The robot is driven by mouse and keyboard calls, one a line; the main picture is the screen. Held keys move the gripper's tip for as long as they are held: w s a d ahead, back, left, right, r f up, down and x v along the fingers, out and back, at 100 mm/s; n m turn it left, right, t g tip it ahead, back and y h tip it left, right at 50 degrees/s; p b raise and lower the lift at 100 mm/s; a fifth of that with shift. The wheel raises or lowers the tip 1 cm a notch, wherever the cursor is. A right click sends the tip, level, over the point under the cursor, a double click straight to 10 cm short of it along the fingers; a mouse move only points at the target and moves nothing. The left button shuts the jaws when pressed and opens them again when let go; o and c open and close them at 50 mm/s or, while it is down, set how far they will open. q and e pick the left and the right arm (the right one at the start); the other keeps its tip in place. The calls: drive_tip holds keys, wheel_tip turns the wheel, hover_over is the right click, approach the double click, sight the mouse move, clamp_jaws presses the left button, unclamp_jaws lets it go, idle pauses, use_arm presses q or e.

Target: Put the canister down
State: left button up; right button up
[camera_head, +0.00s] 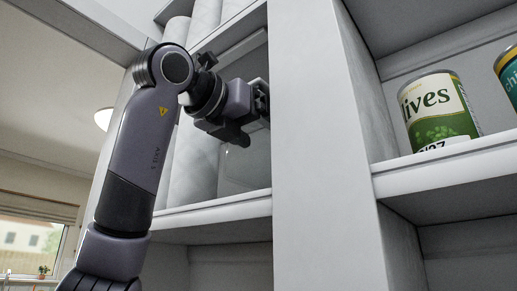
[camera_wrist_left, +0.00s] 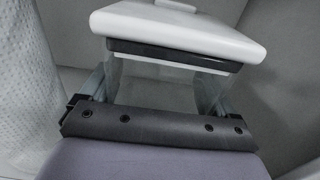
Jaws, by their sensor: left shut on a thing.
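The canister (camera_wrist_left: 175,38) shows in the left wrist view as a clear box-shaped body with a white lid and a dark band under the lid. My left gripper (camera_wrist_left: 160,95) is shut on its clear body, with a jaw at each side. In the head view my left gripper (camera_head: 258,104) reaches into the left shelf bay. A clear body (camera_head: 245,172), likely the canister, shows faintly below it, just above the shelf board (camera_head: 215,212). I cannot tell whether its base touches the board. My right gripper is not in view.
White paper rolls (camera_head: 193,172) stand close on the left of the canister; one also fills the left of the left wrist view (camera_wrist_left: 28,85). A white upright panel (camera_head: 308,150) bounds the bay on the right. Beyond it, a green olives can (camera_head: 437,112) stands on another shelf.

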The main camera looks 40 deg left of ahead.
sight(259, 149)
use_arm(q)
drive_tip(key=shift+f, duration=1.85)
drive_tip(key=shift+f, duration=0.1)
drive_tip(key=shift+f, duration=0.15)
drive_tip(key=o, duration=0.9)
